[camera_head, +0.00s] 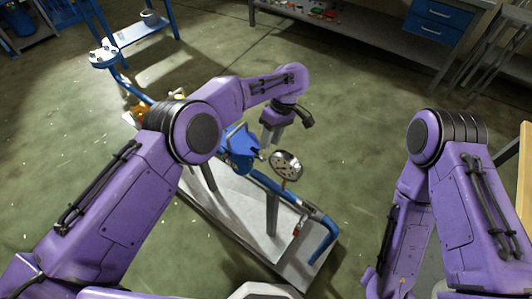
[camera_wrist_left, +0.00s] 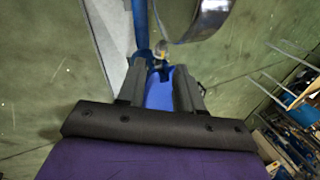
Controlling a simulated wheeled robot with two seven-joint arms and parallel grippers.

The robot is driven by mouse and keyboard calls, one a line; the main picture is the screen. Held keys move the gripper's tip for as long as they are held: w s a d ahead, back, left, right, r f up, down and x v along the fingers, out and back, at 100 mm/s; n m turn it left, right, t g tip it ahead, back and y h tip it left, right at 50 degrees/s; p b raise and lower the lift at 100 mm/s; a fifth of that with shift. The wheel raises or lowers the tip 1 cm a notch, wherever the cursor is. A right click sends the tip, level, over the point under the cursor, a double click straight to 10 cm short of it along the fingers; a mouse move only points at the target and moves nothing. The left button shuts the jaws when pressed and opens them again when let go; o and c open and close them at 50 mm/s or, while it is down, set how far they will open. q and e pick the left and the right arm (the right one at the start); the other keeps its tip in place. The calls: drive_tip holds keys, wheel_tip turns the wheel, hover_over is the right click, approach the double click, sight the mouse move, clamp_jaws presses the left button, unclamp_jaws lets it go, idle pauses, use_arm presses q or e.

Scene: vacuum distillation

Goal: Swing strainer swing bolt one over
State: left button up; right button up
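The blue strainer (camera_head: 240,148) sits on a blue pipe line over a long pale skid, partly behind my left arm. My left gripper (camera_head: 286,128) is above and to the right of it, near the round pressure gauge (camera_head: 286,165). In the left wrist view, the left gripper (camera_wrist_left: 158,78) has its two dark fingers apart, with a blue part (camera_wrist_left: 160,95) showing between them. A small metallic piece (camera_wrist_left: 161,50) shows just beyond the fingertips; I cannot tell if it is a swing bolt. Contact cannot be told. My right arm hangs at the right, its gripper out of sight.
The skid (camera_head: 232,205) runs diagonally across the floor. A blue flanged pipe end (camera_head: 105,56) stands at its far left. A workbench with blue drawers (camera_head: 440,22) is at the back right. Open floor surrounds the skid.

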sight(264, 157)
use_arm(q)
drive_tip(key=p+x, duration=0.1)
drive_tip(key=x, duration=0.5)
drive_tip(key=shift+s+a+f, duration=0.1)
drive_tip(key=shift+s, duration=0.05)
drive_tip(key=shift+f, duration=0.35)
drive_tip(key=shift+s, duration=0.1)
drive_tip(key=shift+c, duration=0.3)
clamp_jaws()
drive_tip(key=shift+w+a+r+g+h+b, duration=0.1)
drive_tip(key=shift+w+a+g+h+b, duration=0.2)
drive_tip(key=shift+h+b, duration=0.4)
drive_tip(key=shift+a+r+g+h+b, duration=0.2)
drive_tip(key=shift+r+g+h+b, duration=0.2)
drive_tip(key=shift+r+h, duration=0.1)
